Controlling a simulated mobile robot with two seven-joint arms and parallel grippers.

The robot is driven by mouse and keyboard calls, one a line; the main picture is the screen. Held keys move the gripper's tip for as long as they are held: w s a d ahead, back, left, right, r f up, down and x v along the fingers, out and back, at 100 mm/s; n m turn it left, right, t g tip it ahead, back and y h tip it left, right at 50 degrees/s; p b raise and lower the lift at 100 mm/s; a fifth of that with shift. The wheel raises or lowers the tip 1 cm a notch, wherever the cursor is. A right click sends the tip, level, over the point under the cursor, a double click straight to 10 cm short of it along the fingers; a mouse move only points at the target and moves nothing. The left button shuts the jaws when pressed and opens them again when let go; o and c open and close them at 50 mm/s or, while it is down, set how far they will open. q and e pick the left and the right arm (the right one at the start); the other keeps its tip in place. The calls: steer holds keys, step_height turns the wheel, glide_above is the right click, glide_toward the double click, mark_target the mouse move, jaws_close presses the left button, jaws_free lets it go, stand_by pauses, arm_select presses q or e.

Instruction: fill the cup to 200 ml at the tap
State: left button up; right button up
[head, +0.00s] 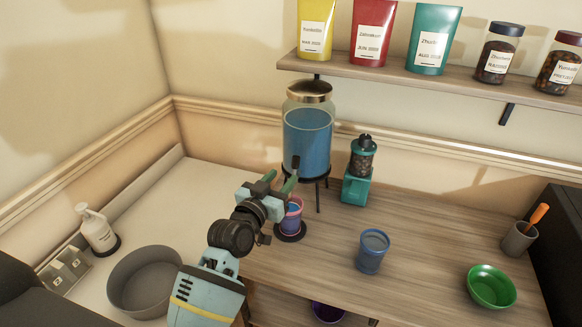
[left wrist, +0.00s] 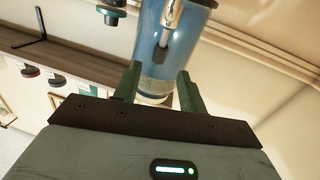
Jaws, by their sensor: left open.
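A glass water dispenser (head: 308,135) with blue liquid and a gold lid stands on a dark stand at the back of the counter. Its tap (head: 295,162) shows low on the front, and the metal tap (left wrist: 172,15) also shows in the left wrist view. A pink-purple cup (head: 293,222) stands upright below the tap on a dark round coaster (head: 290,237). Its fill level is not readable. My left gripper (head: 280,181) is open and empty, just in front of the tap and above the cup, partly covering the cup. My right gripper is out of view.
A blue cup (head: 372,252) stands right of the coaster. A teal grinder (head: 357,188) is beside the dispenser. A green bowl (head: 491,287) and a utensil pot (head: 520,238) are at right, a grey basin (head: 145,282) at left. A shelf (head: 420,77) hangs above.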

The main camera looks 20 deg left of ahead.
mark_target(293, 164)
arm_select(q)
steer(key=shift+w+d, duration=0.2)
steer(key=shift+w, duration=0.8)
steer(key=shift+w+d, duration=0.15)
steer(key=shift+w, duration=0.85)
steer(key=shift+w+d, duration=0.2)
steer(key=shift+w, duration=0.8)
jaws_close()
steer(key=shift+w+r+g, duration=0.1)
steer(key=shift+g, duration=0.2)
steer(key=shift+w+g, duration=0.35)
steer(key=shift+g, duration=0.45)
